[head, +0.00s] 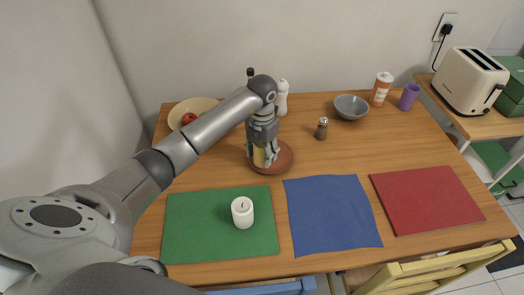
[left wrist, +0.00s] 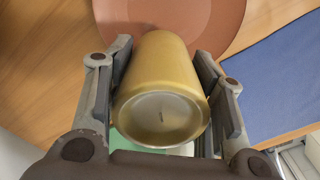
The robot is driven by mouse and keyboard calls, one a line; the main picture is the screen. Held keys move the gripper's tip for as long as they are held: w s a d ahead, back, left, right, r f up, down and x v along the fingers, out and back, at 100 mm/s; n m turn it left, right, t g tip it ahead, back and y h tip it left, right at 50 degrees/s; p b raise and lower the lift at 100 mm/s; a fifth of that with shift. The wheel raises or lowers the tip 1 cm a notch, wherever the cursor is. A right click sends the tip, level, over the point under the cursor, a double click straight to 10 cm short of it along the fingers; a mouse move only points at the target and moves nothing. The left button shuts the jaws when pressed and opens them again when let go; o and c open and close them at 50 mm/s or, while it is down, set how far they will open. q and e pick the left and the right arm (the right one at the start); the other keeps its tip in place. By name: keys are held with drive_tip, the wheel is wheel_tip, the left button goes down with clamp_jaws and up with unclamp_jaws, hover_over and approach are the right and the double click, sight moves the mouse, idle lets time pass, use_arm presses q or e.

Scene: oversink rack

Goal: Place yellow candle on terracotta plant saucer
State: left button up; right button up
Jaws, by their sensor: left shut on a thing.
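The yellow candle (head: 259,156) is held upright between the fingers of my left gripper (head: 265,155). In the left wrist view the candle (left wrist: 158,80) has its round top with a small wick towards the camera, with a finger pad on each side. The terracotta plant saucer (head: 285,161) lies on the table under and behind the gripper; it also shows in the left wrist view (left wrist: 205,18). The candle overlaps the saucer in both views. I cannot tell whether its base touches it. My right gripper is not in view.
A white candle (head: 242,213) stands on a green mat (head: 190,225). Blue (head: 330,215) and red (head: 425,200) mats lie to the right. A bowl with a red fruit (head: 189,118), a white bottle (head: 282,98), a shaker (head: 321,129) and a grey bowl (head: 351,107) stand farther back.

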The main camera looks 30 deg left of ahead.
use_arm(q)
drive_tip(key=shift+f, duration=0.4)
drive_tip(key=o, duration=1.1)
drive_tip(key=shift+o, duration=0.2)
drive_tip(key=shift+r, duration=0.1)
drive_tip(key=shift+r, duration=0.2)
wheel_tip(320, 180, up, 13)
drive_tip(key=shift+f+b, duration=0.15)
drive_tip(key=shift+b, duration=0.2)
drive_tip(key=shift+f, duration=0.1)
